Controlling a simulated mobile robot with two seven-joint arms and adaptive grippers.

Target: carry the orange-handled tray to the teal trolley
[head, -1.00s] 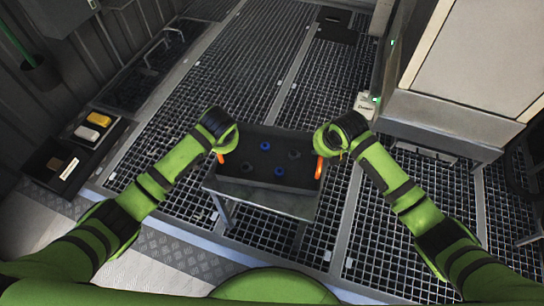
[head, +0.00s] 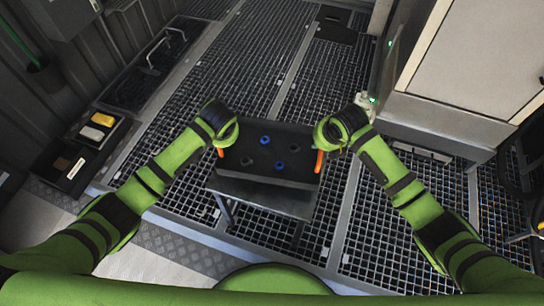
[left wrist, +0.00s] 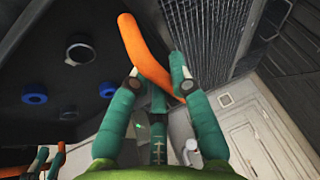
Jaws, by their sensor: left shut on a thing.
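The dark tray (head: 268,181) is level above a grey stand (head: 265,203); I cannot tell whether a gap separates them. It has a left orange handle (head: 220,153) and a right orange handle (head: 318,162). Blue rings (head: 279,166) and dark rings lie inside. My left gripper (head: 222,142) is at the left handle; in the left wrist view its fingers (left wrist: 153,85) are shut on the orange handle (left wrist: 147,55). My right gripper (head: 325,146) is at the right handle, its fingers mostly hidden. I see no teal trolley.
A pale cabinet (head: 475,65) stands at the right above a grey ledge. Shallow boxes (head: 98,131) with yellow and white items lie at the left near the wall. The grating floor (head: 270,65) beyond the stand is largely clear.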

